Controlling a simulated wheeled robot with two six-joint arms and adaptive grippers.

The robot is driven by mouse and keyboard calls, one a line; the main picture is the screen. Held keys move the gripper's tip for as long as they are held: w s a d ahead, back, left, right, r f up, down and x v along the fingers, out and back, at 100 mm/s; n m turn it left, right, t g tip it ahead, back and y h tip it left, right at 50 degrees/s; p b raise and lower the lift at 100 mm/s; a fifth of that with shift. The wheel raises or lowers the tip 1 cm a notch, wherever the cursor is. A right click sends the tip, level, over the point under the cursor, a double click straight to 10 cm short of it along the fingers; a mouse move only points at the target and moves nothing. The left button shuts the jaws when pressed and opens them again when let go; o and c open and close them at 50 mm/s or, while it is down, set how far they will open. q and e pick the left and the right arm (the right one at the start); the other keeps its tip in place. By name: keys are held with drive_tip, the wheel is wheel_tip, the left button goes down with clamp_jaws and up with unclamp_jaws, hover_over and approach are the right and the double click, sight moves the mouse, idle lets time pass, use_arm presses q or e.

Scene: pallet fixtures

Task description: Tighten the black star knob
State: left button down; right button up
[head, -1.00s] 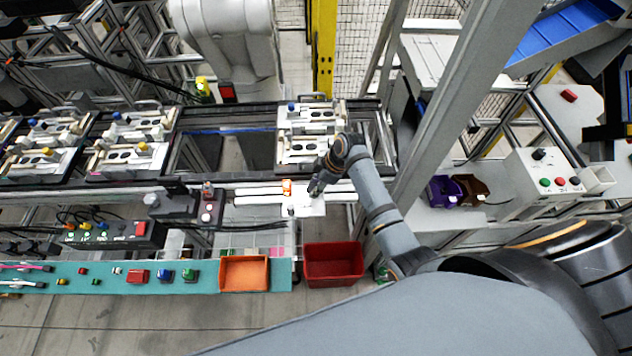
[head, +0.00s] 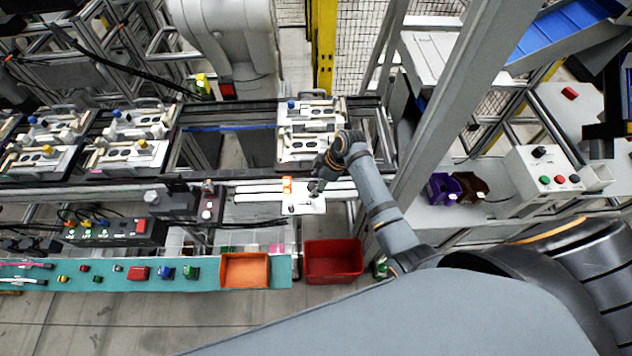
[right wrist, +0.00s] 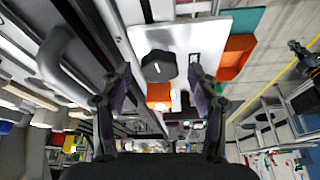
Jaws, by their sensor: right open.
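The black star knob (right wrist: 158,66) stands on a white plate (right wrist: 180,40) in the right wrist view. My right gripper (right wrist: 159,82) is open, with one finger on each side of the knob's line in the picture. The fingers look apart from the knob, with a gap on both sides. In the head view the right gripper (head: 315,187) points down over the white plate (head: 303,208) at the rail's front edge, and it hides the knob there. My left gripper is out of view.
An orange block (head: 287,185) is beside the knob on the plate. A red bin (head: 333,262) and an orange tray (head: 245,271) are in front. A pallet fixture (head: 305,150) sits behind on the rail. A grey post (head: 450,110) rises right of my arm.

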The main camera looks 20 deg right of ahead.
drive_tip(key=v, duration=1.1)
drive_tip(key=shift+r, duration=0.4)
drive_tip(key=shift+d, duration=0.1)
